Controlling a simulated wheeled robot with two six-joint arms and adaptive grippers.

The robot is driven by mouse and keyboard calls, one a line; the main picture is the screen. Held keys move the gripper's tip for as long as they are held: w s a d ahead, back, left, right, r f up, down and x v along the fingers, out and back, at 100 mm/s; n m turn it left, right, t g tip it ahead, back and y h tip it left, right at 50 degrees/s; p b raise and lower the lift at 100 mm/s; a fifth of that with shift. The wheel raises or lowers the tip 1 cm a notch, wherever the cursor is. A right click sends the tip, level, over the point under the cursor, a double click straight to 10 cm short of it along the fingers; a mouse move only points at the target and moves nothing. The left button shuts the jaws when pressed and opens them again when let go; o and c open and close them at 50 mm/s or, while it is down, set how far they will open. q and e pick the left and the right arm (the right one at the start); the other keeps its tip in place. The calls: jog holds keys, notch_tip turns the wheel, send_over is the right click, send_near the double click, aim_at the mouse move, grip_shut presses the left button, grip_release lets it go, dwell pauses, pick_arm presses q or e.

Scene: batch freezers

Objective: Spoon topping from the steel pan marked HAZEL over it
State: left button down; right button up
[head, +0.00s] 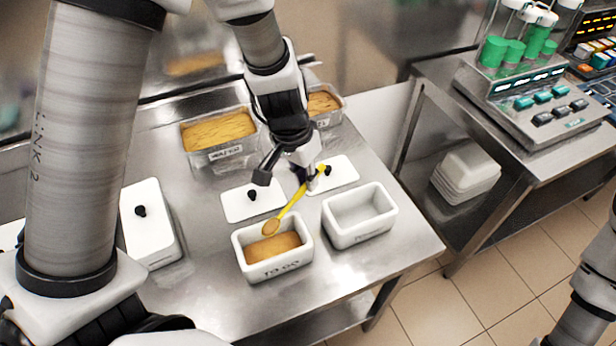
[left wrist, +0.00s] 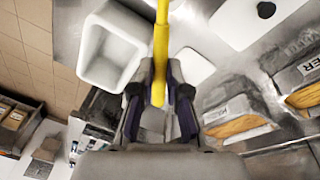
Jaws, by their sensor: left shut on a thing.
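My left gripper (head: 308,172) is shut on the handle of a yellow spoon (head: 289,206). The spoon slants down to the left, its bowl above the back part of a white tub (head: 277,271) holding orange-brown contents. The bowl looks tan; I cannot tell how full it is. In the left wrist view the yellow handle (left wrist: 160,45) runs between the fingers (left wrist: 160,95). A steel pan (head: 228,160) of golden-brown topping stands at the back left; its label seems to begin with HAZ. A second pan (head: 327,120) stands partly behind my left arm. My right gripper is not in view.
An empty white tub (head: 362,232) stands right of the filled one. Two white lids with black knobs (head: 236,207) (head: 345,172) lie behind the tubs. A closed white container (head: 150,235) stands left. The table's front edge is close to the tubs.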

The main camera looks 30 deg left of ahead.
pick_arm(q)
jog(key=a+f+h+b, duration=0.1)
jog(key=h+b, duration=0.3)
jog(key=a+f+g+h+b, duration=0.1)
jog(key=h+b, duration=0.4)
jog(key=a+f+n+g+h+b, duration=0.1)
jog(key=h+b, duration=0.3)
jog(key=h, duration=0.1)
jog(key=shift+w+a, duration=0.3)
dwell(1.0)
